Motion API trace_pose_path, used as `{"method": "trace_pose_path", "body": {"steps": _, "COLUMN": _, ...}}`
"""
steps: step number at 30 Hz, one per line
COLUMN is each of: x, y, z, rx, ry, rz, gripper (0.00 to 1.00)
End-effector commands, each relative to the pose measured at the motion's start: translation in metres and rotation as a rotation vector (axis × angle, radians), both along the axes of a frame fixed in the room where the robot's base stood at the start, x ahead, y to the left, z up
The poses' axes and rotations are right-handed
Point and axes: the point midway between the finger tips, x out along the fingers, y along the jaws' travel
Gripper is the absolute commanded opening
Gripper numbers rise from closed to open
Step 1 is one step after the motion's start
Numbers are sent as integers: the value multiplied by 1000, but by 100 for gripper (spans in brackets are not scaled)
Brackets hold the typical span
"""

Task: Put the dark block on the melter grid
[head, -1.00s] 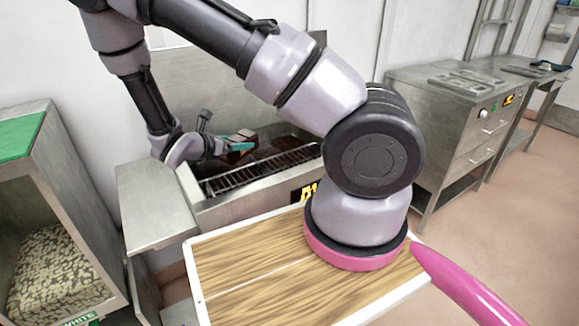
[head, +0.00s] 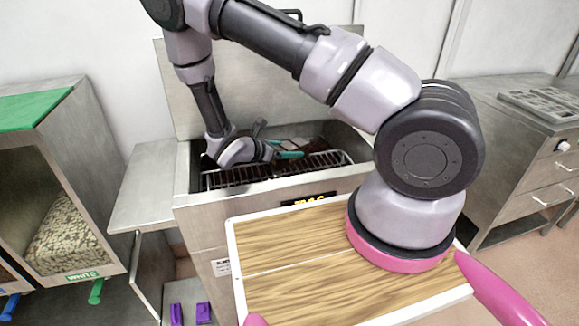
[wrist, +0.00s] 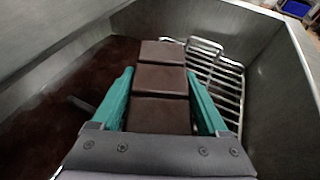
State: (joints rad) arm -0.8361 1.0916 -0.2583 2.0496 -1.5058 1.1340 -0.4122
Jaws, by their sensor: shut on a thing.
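My gripper (wrist: 161,78) has teal fingers shut on the sides of the dark block (wrist: 160,82), a brown bar of several segments in the wrist view. In the head view my gripper (head: 287,155) is inside the melter's tank, and the block is mostly hidden. The melter grid (wrist: 222,84), made of metal bars, lies right of the block in the wrist view. The block's right side overlaps the grid's near-left edge in that view; I cannot tell if they touch. The grid also shows in the head view (head: 330,161).
Dark brown melt (wrist: 50,90) fills the tank left of the block. Steel tank walls (wrist: 275,75) rise around. A wooden board (head: 290,250) with a white rim is in front of the melter. A green-topped dispenser (head: 35,108) is at left and a steel counter (head: 525,150) at right.

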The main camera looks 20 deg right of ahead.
Motion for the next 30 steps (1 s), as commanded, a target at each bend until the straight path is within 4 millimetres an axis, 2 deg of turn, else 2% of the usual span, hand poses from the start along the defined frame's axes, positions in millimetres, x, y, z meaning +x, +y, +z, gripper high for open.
{"method": "trace_pose_path", "body": {"steps": 8, "x": 0, "y": -1, "z": -23, "rx": -2, "ry": 0, "rz": -1, "gripper": 0}}
{"method": "trace_pose_path", "body": {"steps": 14, "x": 0, "y": -1, "z": -51, "rx": -1, "ry": -1, "rz": -1, "gripper": 0}}
{"method": "trace_pose_path", "body": {"steps": 25, "x": 0, "y": 0, "z": -55, "rx": -1, "ry": -2, "rz": -1, "gripper": 0}}
{"method": "trace_pose_path", "body": {"steps": 26, "x": 0, "y": 0, "z": -56, "rx": 0, "ry": -1, "rz": 0, "gripper": 81}}
{"method": "trace_pose_path", "body": {"steps": 27, "x": 0, "y": 0, "z": -56, "rx": 0, "ry": -1, "rz": 0, "gripper": 96}}
{"method": "trace_pose_path", "body": {"steps": 28, "x": 0, "y": 0, "z": -56, "rx": 0, "ry": -1, "rz": 0, "gripper": 100}}
{"method": "trace_pose_path", "body": {"steps": 30, "x": 0, "y": 0, "z": -55, "rx": 0, "ry": -1, "rz": 0, "gripper": 100}}
